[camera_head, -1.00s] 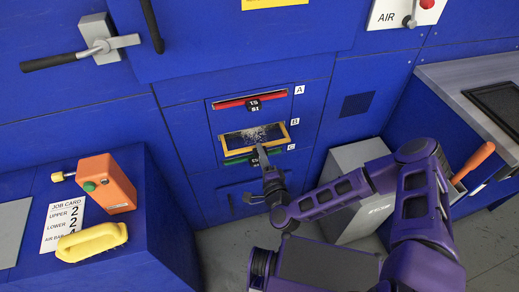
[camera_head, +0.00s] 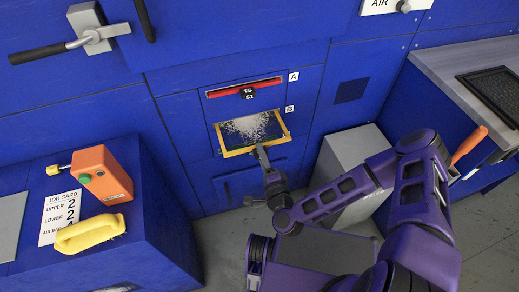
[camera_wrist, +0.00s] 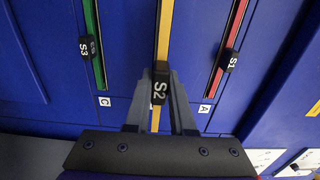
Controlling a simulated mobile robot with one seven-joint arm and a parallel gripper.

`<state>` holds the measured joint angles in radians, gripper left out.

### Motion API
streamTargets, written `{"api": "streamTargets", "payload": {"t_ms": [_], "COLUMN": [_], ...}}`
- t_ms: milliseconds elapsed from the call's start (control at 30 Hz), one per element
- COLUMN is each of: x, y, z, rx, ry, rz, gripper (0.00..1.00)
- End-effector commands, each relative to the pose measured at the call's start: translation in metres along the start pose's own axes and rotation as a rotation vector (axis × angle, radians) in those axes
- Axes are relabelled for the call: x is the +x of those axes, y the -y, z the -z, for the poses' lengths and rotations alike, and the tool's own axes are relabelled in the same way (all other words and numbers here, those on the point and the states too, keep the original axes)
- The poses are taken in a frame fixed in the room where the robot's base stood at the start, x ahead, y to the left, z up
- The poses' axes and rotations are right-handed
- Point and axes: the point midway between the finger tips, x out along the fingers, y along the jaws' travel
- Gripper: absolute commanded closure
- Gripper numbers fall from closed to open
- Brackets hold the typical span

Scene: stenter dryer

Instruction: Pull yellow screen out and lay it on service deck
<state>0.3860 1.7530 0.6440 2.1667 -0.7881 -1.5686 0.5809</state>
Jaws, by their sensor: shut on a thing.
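The yellow screen (camera_head: 254,147) is partly drawn out of slot B in the blue machine, its dark mesh strewn with pale lint. My gripper (camera_head: 262,152) is shut on its front tab, marked S2 (camera_wrist: 160,88) in the wrist view. The yellow front edge (camera_wrist: 163,40) runs upright there between my fingers (camera_wrist: 160,98). The service deck is not labelled; a grey worktop (camera_head: 440,62) with a dark framed tray (camera_head: 494,92) on it stands at the right.
The red screen (camera_head: 245,87) sits in slot A above; the green screen (camera_wrist: 93,45) shows in the wrist view by label C. A grey bin (camera_head: 345,165) stands on the floor right of the slots.

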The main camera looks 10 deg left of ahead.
Motion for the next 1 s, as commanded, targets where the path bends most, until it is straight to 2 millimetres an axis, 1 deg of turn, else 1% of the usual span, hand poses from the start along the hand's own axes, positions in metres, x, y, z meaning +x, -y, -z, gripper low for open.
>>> {"api": "streamTargets", "payload": {"t_ms": [1000], "x": [-0.051], "y": [0.000], "z": [0.000], "rx": [0.001], "ry": [0.000], "rz": [-0.001], "gripper": [1.00]}}
